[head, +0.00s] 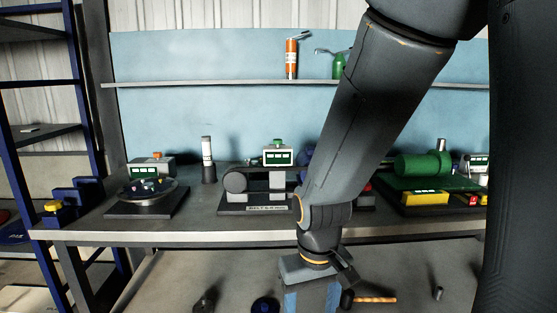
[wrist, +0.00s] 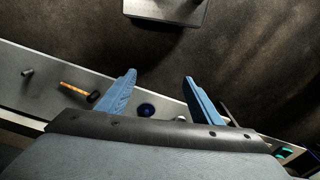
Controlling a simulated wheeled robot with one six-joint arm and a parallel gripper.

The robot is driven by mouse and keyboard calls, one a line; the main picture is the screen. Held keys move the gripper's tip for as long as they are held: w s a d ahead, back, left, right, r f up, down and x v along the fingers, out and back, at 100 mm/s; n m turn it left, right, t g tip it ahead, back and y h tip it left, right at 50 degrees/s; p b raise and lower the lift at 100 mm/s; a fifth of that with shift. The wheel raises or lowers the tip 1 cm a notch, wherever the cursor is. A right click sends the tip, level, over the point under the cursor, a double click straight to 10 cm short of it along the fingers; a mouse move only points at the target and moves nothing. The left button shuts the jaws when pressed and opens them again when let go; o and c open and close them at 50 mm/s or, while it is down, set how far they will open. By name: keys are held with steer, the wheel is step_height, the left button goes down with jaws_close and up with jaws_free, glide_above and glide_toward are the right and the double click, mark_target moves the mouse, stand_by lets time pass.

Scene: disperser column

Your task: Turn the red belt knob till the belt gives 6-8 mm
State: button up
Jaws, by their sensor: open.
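The belt rig stands mid-bench in the head view, a grey pulley and belt (head: 236,181) on a dark base with a plate (head: 267,209) reading "BELT 6-8 mm". A white box with a green display (head: 278,157) stands behind it; its digits are too small to read.
A round dial rig (head: 146,190) stands at the left and a green motor unit (head: 424,164) at the right. An orange can (head: 291,58) and a green oil can (head: 338,65) stand on the shelf. A wooden-handled tool (wrist: 76,90) and a blue round thing (wrist: 146,110) lie low down.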

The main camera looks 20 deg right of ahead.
jaws_close()
stand_by(1.6)
